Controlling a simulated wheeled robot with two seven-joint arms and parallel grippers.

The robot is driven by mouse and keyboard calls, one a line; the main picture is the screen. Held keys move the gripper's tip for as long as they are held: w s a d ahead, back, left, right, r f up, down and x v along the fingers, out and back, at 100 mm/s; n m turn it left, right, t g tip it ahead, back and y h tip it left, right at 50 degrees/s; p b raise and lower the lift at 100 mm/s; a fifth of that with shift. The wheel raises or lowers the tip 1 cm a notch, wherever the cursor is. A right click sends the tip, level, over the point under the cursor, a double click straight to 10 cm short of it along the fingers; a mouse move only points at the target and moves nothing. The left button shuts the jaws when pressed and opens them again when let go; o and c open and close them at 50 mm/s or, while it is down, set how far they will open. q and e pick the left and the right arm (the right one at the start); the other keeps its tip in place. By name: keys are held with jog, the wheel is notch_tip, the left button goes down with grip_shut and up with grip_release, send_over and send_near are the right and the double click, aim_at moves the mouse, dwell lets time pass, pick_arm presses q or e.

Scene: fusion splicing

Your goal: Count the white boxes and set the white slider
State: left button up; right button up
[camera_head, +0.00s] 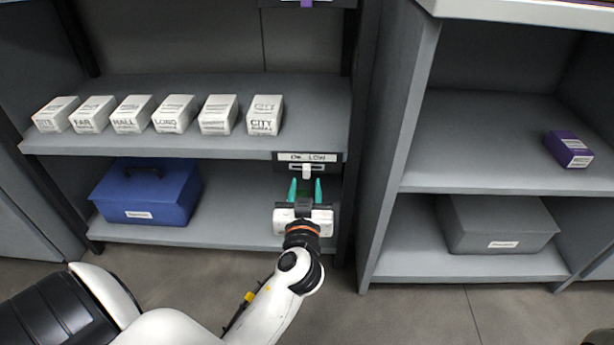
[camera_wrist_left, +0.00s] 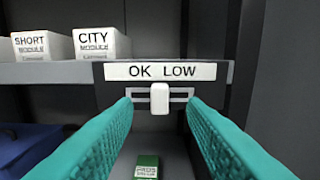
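Several white boxes stand in a row on the left shelf; the rightmost one (camera_head: 265,115) reads CITY. It also shows in the left wrist view (camera_wrist_left: 101,44), beside a box (camera_wrist_left: 43,46) marked SHORT. The white slider (camera_head: 306,171) sits under an OK LOW label (camera_head: 308,157) on the shelf edge. In the left wrist view the slider (camera_wrist_left: 160,98) is near the middle of its slot. My left gripper (camera_head: 305,186) is open just in front of and below the slider; its teal fingers lie either side of it in the wrist view, with no contact visible. My right gripper is not in view.
A blue case (camera_head: 147,194) lies on the lower left shelf. A small green box (camera_wrist_left: 147,166) lies below the slider. A purple box (camera_head: 568,149) and a grey bin (camera_head: 497,224) are on the right unit. A divider panel stands right of the slider.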

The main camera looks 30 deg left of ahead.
aim_at(306, 174)
pick_arm(q)
jog(key=shift+x, duration=2.25)
grip_shut()
